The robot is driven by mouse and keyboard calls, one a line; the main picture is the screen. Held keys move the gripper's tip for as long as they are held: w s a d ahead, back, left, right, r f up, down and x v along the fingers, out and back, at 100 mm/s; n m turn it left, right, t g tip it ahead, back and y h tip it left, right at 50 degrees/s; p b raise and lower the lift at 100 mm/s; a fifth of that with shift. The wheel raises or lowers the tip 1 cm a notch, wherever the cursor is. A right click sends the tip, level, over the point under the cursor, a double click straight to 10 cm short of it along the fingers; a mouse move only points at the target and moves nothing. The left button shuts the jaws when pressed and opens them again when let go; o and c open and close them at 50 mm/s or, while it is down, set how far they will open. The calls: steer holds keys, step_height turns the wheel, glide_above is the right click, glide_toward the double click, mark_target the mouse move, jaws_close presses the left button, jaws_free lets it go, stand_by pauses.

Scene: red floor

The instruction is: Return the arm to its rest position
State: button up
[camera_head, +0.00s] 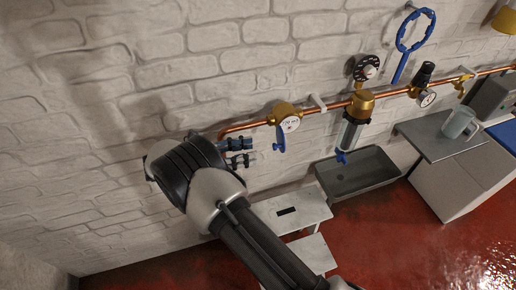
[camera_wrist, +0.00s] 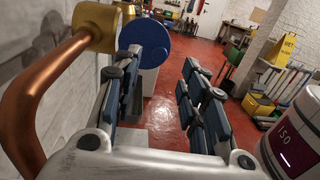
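My arm reaches from the bottom of the head view up to the wall. My gripper (camera_head: 240,152) is beside the left end of the copper pipe (camera_head: 250,125), just below its bend. In the wrist view my gripper (camera_wrist: 158,88) has its two dark blue-padded fingers apart, with red floor showing between them and nothing held. The copper pipe (camera_wrist: 38,90) bends close along the left of that view. A blue disc (camera_wrist: 147,42) shows just beyond the left finger; I cannot tell whether they touch.
A grey basin (camera_head: 357,173) and a white stool (camera_head: 295,212) stand below. Red floor (camera_wrist: 190,55) lies open ahead.

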steer(key=shift+s+a, duration=0.1)
steer(key=shift+a, duration=0.4)
steer(key=s+d+r+m+g+y, duration=0.2)
steer(key=s+d+r+m+y, duration=0.2)
steer(key=d+r, duration=0.35)
steer(key=s+d+r+m+g+y, duration=0.3)
steer(key=s+d+r+m+y, duration=0.2)
steer(key=d+r, duration=0.25)
steer(key=s+d+r+m+t+y, duration=0.1)
steer(key=s+m+t+y, duration=0.5)
steer(key=s+m, duration=0.5)
steer(key=s+y, duration=0.2)
steer(key=s, duration=0.5)
steer(key=shift+d+y, duration=0.3)
steer(key=shift+d, duration=0.05)
steer(key=shift+r, duration=0.1)
steer(key=shift+c, duration=0.6)
stand_by(0.4)
